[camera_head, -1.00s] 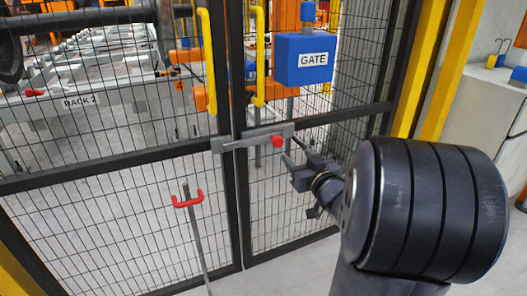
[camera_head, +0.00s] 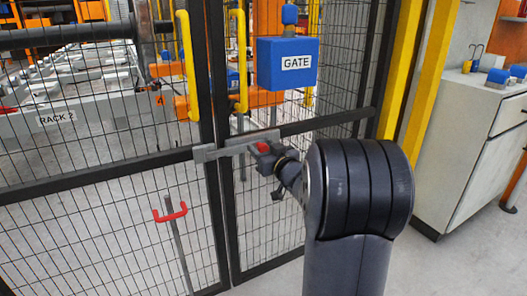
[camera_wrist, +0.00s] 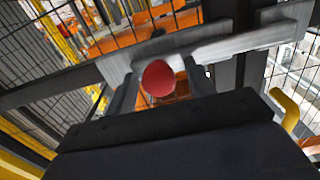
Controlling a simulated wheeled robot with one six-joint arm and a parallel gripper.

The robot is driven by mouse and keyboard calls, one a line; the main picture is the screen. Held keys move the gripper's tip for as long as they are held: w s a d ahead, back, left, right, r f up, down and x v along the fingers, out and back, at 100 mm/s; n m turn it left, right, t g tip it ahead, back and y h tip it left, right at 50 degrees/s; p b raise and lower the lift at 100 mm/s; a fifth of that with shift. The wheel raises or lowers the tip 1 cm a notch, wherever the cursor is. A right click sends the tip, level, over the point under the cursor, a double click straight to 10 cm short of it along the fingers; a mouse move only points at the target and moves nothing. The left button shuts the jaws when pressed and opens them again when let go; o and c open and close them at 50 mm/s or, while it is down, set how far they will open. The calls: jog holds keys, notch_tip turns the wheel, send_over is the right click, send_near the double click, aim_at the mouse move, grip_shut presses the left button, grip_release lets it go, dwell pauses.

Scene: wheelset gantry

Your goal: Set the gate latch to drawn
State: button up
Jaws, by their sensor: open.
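The gate latch (camera_head: 228,147) is a grey metal bar across the meeting edges of two mesh gate leaves, with a red knob (camera_head: 262,147) at its right end. In the wrist view the latch bar (camera_wrist: 225,48) runs across the upper part, and the red knob (camera_wrist: 159,78) sits in the middle. My gripper (camera_head: 262,153) is at the knob. In the wrist view my gripper (camera_wrist: 160,88) is open, with one finger on each side of the knob. Whether a finger touches the knob I cannot tell.
A blue GATE box (camera_head: 287,63) is mounted above the latch. Yellow handles (camera_head: 238,60) stand upright on the gate leaves.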

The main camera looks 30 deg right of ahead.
jog(key=shift+w, duration=0.1)
jog(key=shift+c, duration=0.3)
grip_shut()
